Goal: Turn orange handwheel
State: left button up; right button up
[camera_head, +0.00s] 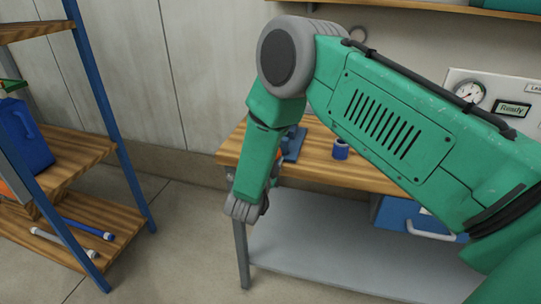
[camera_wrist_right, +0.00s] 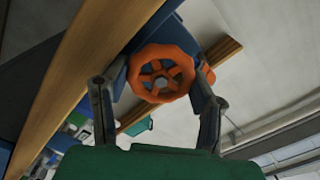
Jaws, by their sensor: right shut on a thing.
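The orange handwheel (camera_wrist_right: 162,73) shows in the right wrist view, a spoked ring with a grey hub, in front of a blue body. My right gripper (camera_wrist_right: 161,80) has one finger on each side of the wheel and is shut on its rim. In the head view my right arm reaches over the bench and bends down at its front left corner. A blue fixture (camera_head: 293,143) on the bench is partly hidden behind my forearm. My left gripper is in neither view.
The wooden bench (camera_head: 350,172) has a grey lower shelf (camera_head: 320,245) and a blue case (camera_head: 405,217) under it. A small blue cylinder (camera_head: 341,148) stands on top. A blue-framed rack (camera_head: 100,100) is at left, with clear floor between. A gauge panel (camera_head: 485,95) is behind.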

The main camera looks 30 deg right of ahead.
jog(key=shift+w+m, duration=0.1)
jog(key=shift+m, duration=0.5)
